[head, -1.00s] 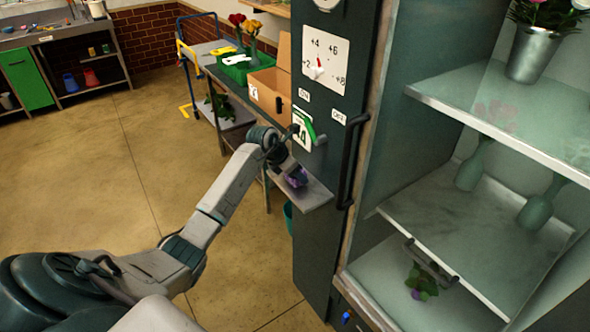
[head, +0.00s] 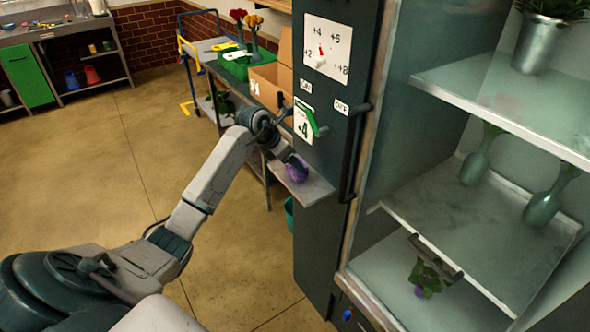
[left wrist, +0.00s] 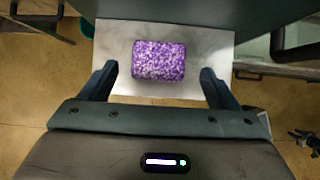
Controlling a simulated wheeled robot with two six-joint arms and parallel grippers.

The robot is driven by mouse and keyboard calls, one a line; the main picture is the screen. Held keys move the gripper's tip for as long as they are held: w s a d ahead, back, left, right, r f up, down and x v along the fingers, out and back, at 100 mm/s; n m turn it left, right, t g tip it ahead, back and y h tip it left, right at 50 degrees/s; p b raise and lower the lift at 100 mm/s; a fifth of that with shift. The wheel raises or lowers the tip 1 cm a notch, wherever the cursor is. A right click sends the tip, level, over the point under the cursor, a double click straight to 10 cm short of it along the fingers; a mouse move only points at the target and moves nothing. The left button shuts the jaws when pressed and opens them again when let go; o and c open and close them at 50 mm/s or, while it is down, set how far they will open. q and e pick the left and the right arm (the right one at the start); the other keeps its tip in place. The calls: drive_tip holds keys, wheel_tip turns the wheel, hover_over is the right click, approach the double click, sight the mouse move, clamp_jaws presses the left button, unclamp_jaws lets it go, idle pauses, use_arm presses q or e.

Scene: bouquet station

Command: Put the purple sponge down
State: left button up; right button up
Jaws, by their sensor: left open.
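The purple sponge (left wrist: 159,60) lies flat on a small grey shelf (left wrist: 215,45) in the left wrist view. In the head view the sponge (head: 297,170) rests on that shelf (head: 315,190), at the side of the dark cabinet. My left gripper (left wrist: 159,80) is open, with one finger on each side of the near edge of the sponge and a clear gap to both. In the head view my left gripper (head: 293,160) is partly hidden by its own arm and is close to the sponge.
The dark cabinet panel (head: 320,110) with a dial and a green lever (head: 315,121) stands right behind the shelf. An open glass-sided cabinet with vases (head: 543,203) is at the right. A bench with a cardboard box (head: 270,85) and green tray (head: 238,66) is behind.

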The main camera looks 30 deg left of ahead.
use_arm(q)
drive_tip(key=v, duration=0.5)
drive_tip(key=shift+s+r+b, duration=0.2)
drive_tip(key=shift+r+b, duration=0.15)
use_arm(e)
drive_tip(key=shift+f, duration=0.9)
use_arm(q)
drive_tip(key=shift+f, duration=0.1)
use_arm(e)
drive_tip(key=shift+a, duration=0.15)
